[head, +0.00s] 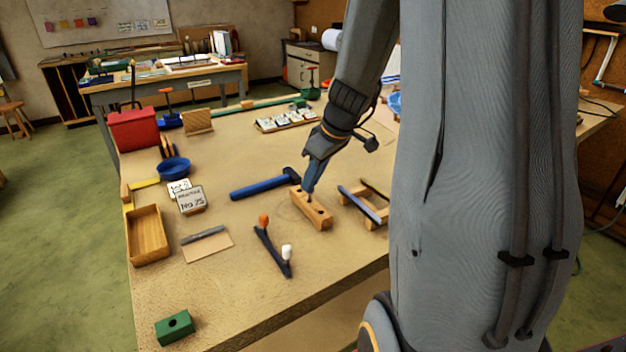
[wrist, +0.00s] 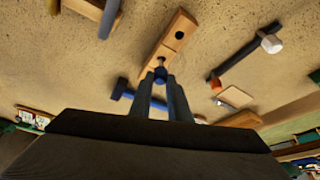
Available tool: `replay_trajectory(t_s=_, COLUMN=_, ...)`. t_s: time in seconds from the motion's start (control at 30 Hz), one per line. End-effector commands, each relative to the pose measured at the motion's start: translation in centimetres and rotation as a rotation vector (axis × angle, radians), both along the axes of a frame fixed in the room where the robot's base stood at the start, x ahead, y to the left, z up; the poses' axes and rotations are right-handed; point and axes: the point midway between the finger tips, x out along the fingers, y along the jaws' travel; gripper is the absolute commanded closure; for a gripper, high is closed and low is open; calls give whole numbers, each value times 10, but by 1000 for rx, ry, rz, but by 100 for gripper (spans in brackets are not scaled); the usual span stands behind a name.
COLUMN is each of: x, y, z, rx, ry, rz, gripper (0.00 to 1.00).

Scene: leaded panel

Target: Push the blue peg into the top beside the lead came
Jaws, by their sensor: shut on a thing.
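My gripper (head: 308,194) points down at a light wooden block (head: 318,220) on the bench. A dark hole shows near the block's far end in that view. A small greyish spot lies on the block just beyond the peg. I cannot tell how deep the peg sits or whether it touches the block. I cannot tell for certain which piece is the lead came.
A blue-handled hammer (head: 262,186) lies just left of the block. A blue bar on wooden supports (head: 362,204) stands to its right. A dark tool with orange and white knobs (head: 272,252) lies in front. A green block (head: 175,326) sits at the near left corner.

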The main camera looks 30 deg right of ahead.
Motion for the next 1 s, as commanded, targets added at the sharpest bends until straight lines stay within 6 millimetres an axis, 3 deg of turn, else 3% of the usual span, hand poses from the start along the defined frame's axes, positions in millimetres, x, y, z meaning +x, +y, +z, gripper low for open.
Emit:
replay_trajectory(t_s=0.5, x=0, y=0, z=20, rx=-1, ry=-1, rz=1, gripper=100)
replay_trajectory(t_s=0.8, x=0, y=0, z=21, rx=-1, ry=0, rz=0, gripper=100)
replay_trajectory(t_s=0.83, x=0, y=0, z=21, rx=-1, ry=-1, rz=1, gripper=87)
replay_trajectory(t_s=0.9, x=0, y=0, z=21, rx=-1, ry=-1, rz=1, gripper=99)
replay_trajectory(t_s=1.0, x=0, y=0, z=21, rx=-1, ry=-1, rz=1, gripper=100)
